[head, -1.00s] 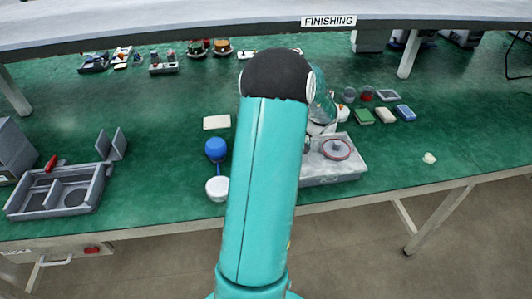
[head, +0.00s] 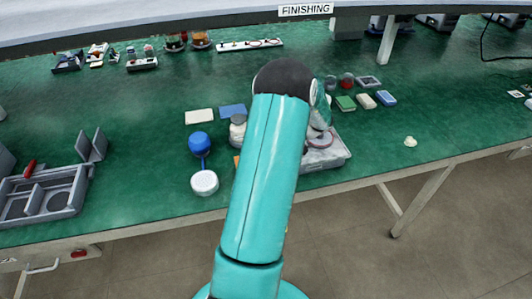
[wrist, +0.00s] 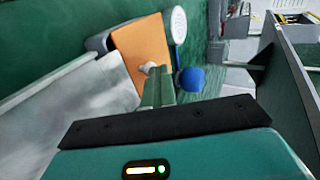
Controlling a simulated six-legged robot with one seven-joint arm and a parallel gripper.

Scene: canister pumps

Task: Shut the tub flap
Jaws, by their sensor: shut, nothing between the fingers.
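In the wrist view an orange panel (wrist: 143,48), apparently the tub flap, stands tilted beside a dark grey rounded edge (wrist: 100,41). I cannot tell how far it is open. In the head view only a sliver of orange (head: 237,161) shows left of my arm, which hides the rest. My gripper (wrist: 156,72) is shut and empty, its fingers reaching toward the panel's lower edge. A small pale knob-like piece is at its tips; I cannot tell whether they touch the panel.
A blue-capped piece (head: 200,143) and a white round head (head: 204,182) lie left of my arm. A light grey tray (head: 328,158) is partly hidden right of it. A compartmented grey tray (head: 72,210) with upright plates is at far left.

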